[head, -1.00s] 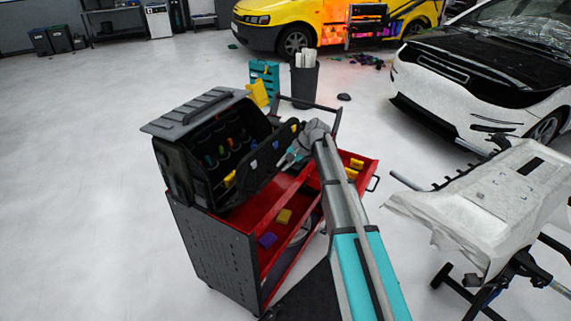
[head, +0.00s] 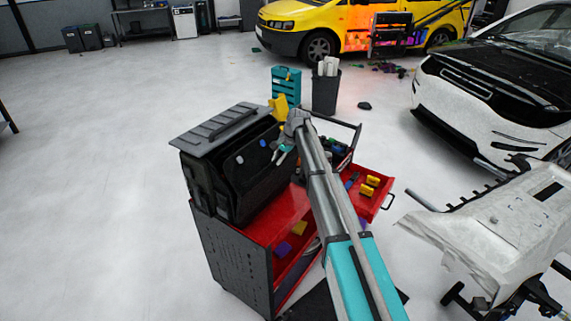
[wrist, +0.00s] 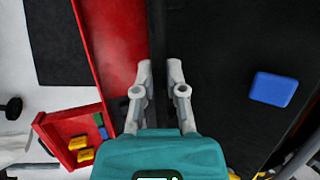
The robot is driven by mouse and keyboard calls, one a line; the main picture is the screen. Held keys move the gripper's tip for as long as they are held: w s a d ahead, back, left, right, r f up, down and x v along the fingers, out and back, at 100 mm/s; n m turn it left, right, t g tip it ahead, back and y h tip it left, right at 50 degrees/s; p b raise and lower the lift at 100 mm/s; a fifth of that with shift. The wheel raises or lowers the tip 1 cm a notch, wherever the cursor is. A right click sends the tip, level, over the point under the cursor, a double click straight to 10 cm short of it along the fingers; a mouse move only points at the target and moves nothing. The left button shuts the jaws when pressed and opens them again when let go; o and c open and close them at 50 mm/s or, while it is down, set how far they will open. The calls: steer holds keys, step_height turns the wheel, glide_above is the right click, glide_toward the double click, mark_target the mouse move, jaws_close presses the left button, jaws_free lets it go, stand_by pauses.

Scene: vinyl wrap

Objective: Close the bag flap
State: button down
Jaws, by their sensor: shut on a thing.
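The black tool bag (head: 205,188) stands on a red cart, with a grey ridged lid (head: 228,124) on top. Its front flap (head: 250,170) is raised steeply against the bag's open front and hides the tools inside. My gripper (head: 280,156) is at the flap's right edge. In the wrist view my gripper's two fingers (wrist: 160,78) are shut on the edge of the black flap (wrist: 215,70), one finger on each side. A blue patch (wrist: 273,89) shows on the flap. Whether the flap touches the bag's rim all along cannot be told.
The red cart (head: 262,228) has an open drawer (head: 377,203) at right with yellow blocks. A dark bin (head: 325,95) stands behind. A panel on a stand (head: 490,225) is at right. The floor at left is clear.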

mark_target(266, 152)
steer(key=shift+w+a+r, duration=0.2)
steer(key=shift+w+a, duration=0.7)
steer(key=shift+a, duration=0.25)
steer(key=shift+w+a+r, duration=0.2)
steer(key=shift+w+a, duration=0.7)
steer(key=shift+a, duration=0.2)
steer(key=shift+a, duration=0.1)
steer(key=c, duration=1)
jaws_free()
steer(key=shift+o, duration=0.2)
steer(key=shift+f, duration=0.25)
steer(key=shift+s, duration=0.15)
steer(key=shift+s+r, duration=0.1)
steer(key=shift+r, duration=0.05)
steer(key=shift+p, duration=0.3)
